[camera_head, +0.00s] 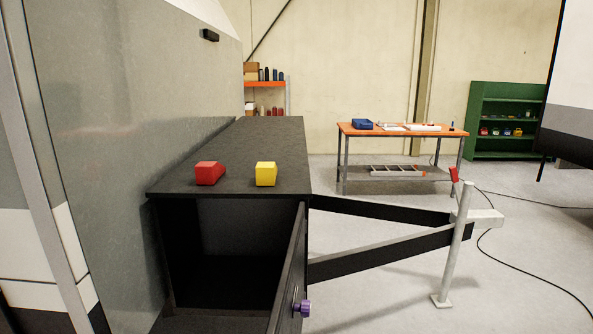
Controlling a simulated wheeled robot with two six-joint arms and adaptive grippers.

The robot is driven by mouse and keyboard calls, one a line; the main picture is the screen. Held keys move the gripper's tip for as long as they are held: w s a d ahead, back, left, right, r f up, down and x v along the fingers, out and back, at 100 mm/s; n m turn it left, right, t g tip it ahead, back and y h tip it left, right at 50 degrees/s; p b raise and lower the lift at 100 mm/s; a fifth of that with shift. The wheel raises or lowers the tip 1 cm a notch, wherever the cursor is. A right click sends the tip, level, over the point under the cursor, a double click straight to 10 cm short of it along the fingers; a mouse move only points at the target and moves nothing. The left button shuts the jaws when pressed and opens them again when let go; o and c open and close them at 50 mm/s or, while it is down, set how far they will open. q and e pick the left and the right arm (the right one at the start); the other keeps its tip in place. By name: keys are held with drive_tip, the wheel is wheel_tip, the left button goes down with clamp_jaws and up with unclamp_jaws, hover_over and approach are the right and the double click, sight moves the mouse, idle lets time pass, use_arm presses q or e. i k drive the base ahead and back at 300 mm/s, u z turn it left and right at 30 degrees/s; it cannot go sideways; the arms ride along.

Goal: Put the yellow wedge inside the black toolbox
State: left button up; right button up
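The yellow wedge (266,174) lies on the flat dark top of the black toolbox (240,150), near its front edge. The toolbox's front is open and its dark inside shows below the top. Its door (290,275) is swung out toward me at the right side, with a purple knob (302,308) on it. The inside looks empty, though its depths are dark. Neither of my grippers is in view.
A red block (209,173) lies left of the wedge on the same top. A caravan wall (110,120) stands close on the left. Black drawbar beams (385,250) and a grey jockey post (455,250) are at the right. An orange workbench (400,130) and green shelf (505,115) stand farther back.

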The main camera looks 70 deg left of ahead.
sight(239, 282)
drive_tip(key=u, duration=0.3)
drive_tip(key=i, duration=0.9)
drive_tip(key=u, duration=1.45)
drive_tip(key=i, duration=0.65)
drive_tip(key=u, duration=0.65)
